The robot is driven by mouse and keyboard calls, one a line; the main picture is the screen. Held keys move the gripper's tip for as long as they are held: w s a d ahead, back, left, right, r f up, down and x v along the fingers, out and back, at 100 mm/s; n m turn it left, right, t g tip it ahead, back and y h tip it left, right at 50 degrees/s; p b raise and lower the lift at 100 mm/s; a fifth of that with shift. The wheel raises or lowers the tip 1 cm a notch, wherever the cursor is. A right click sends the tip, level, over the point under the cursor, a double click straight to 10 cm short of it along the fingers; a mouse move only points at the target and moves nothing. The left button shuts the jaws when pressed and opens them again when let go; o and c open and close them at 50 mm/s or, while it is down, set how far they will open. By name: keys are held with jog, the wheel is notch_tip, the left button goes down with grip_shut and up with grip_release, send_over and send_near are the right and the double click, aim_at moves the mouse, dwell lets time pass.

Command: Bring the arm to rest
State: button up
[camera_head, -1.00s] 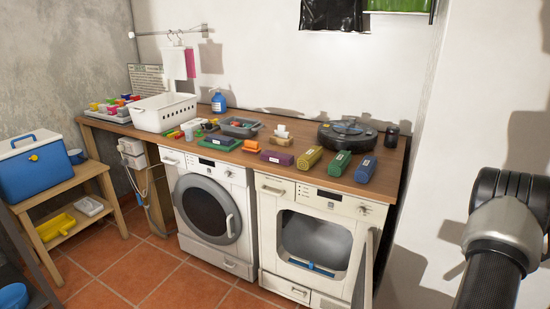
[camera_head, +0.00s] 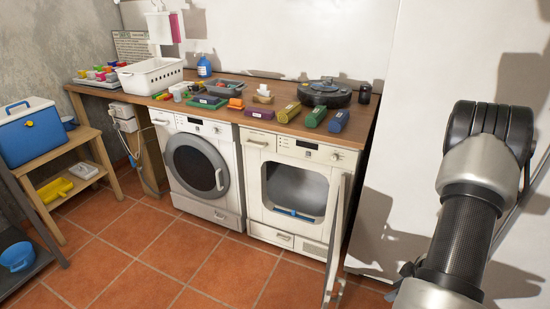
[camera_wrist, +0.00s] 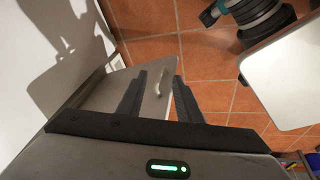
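My gripper (camera_wrist: 158,77) shows in the wrist view with its two dark fingers apart and nothing held between them. Behind the gap, farther off, is a pale panel with a handle, which looks like the open door (camera_wrist: 154,103) of the right-hand machine. I cannot tell the exact distance between them. In the head view my arm rises at the right side, bent at a dark joint, and the gripper itself cannot be made out there.
Two white front-loading machines stand under a wooden worktop (camera_head: 225,110). The right machine (camera_head: 290,185) is open, its door (camera_head: 338,235) swung out towards my arm. A white wall (camera_head: 440,60) is close behind my arm. The tiled floor (camera_head: 190,265) ahead is clear.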

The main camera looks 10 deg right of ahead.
jog(key=w+r+m+t+h, duration=0.1)
jog(key=w+r+m+h, duration=0.3)
jog(key=r, duration=0.8)
jog(key=w+r+h, duration=0.1)
jog(key=w+r, duration=0.4)
jog(key=r, duration=0.6)
jog(key=s+a+r+m, duration=0.3)
jog(key=s+a+r, duration=0.1)
jog(key=a+r, duration=0.75)
jog(key=s+a+r+y, duration=0.25)
jog(key=s+a, duration=0.35)
jog(key=a, duration=0.3)
jog(key=s+a+r+y, duration=0.2)
jog(key=s+a+r, duration=0.2)
jog(key=s+a, duration=0.4)
notch_tip(320, 180, up, 14)
jog(key=w+a+p, duration=0.1)
jog(key=p, duration=1.3)
jog(key=shift+a+t, duration=0.25)
jog(key=shift+t, duration=0.05)
